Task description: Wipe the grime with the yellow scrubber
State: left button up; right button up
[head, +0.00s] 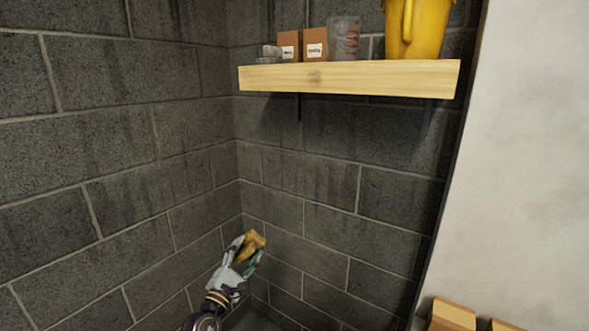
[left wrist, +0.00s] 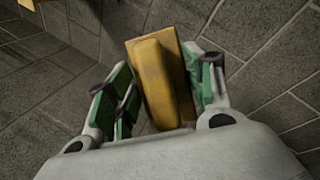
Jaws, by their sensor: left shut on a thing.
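The yellow scrubber (head: 254,241) is a small block between the fingers of my left gripper (head: 246,257), in front of the grey block wall near the corner in the head view. In the left wrist view the scrubber (left wrist: 165,75) stands between the green-padded fingers of the gripper (left wrist: 165,90), which is shut on it. Dark streaks that look like grime (head: 300,118) run down the wall below the shelf. I cannot tell whether the scrubber touches the wall. My right gripper is not in view.
A wooden shelf (head: 350,78) on the wall holds a yellow bucket (head: 425,30), a clear measuring cup (head: 343,40) and small brown boxes (head: 314,44). Cardboard boxes (head: 452,314) stand at the lower right by a pale wall (head: 530,170). The space below the shelf looks clear.

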pick_arm(q)
jog(key=s+a+f+n+y, duration=0.2)
jog(key=s+a+f+y, duration=0.1)
jog(key=s+f, duration=0.5)
jog(key=s+a+f+n+t+y, duration=0.1)
jog(key=s+a+f+y, duration=0.3)
jog(key=s+f, duration=0.4)
jog(key=shift+s+f+n, duration=0.4)
jog(key=shift+n, duration=0.1)
